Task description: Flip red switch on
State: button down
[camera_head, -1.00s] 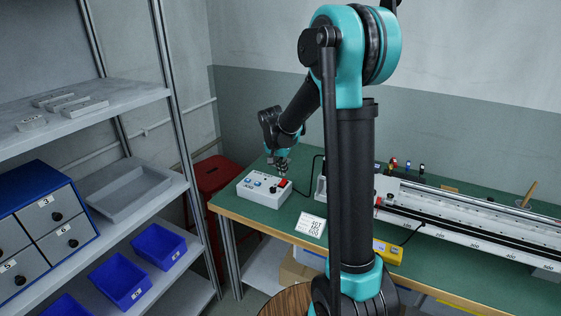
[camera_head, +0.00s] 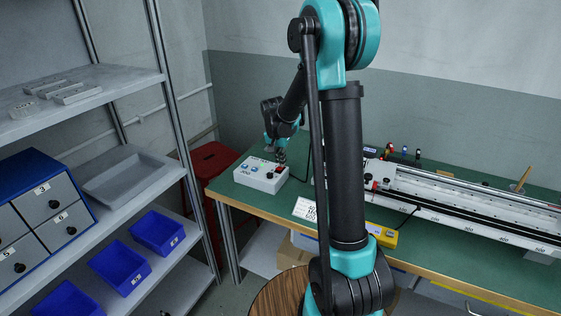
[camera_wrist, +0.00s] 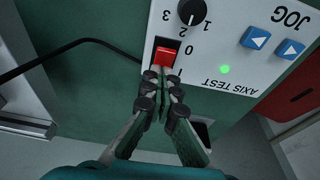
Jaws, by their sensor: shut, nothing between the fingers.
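The red rocker switch (camera_wrist: 166,57) sits in a dark frame on the white control box (camera_head: 250,180), which lies on the green bench. In the wrist view the box labels appear upside down, with "0" and "1" marks beside the switch. My gripper (camera_wrist: 160,85) is shut and empty, its fingertips at the lower edge of the switch, on the "1" side. The tips hide that edge, so contact and which side is pressed cannot be told. A green light (camera_wrist: 225,69) glows on the panel. The head view shows my gripper (camera_head: 281,158) over the box's right part.
The panel also has a black knob (camera_wrist: 192,11) and blue jog buttons (camera_wrist: 256,37). A black cable (camera_wrist: 75,45) runs beside the box. A long rail gantry (camera_head: 470,205) stands to the right on the bench. A red stool (camera_head: 212,160) and shelves are at the left.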

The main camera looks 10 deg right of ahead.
jog(key=shift+s, duration=0.1)
jog(key=shift+s+a, duration=0.5)
jog(key=shift+s, duration=0.1)
jog(key=shift+r, duration=0.3)
jog(key=s+v, duration=0.1)
jog(key=v, duration=1.2)
jog(key=shift+a, duration=0.4)
jog(key=shift+s, duration=0.1)
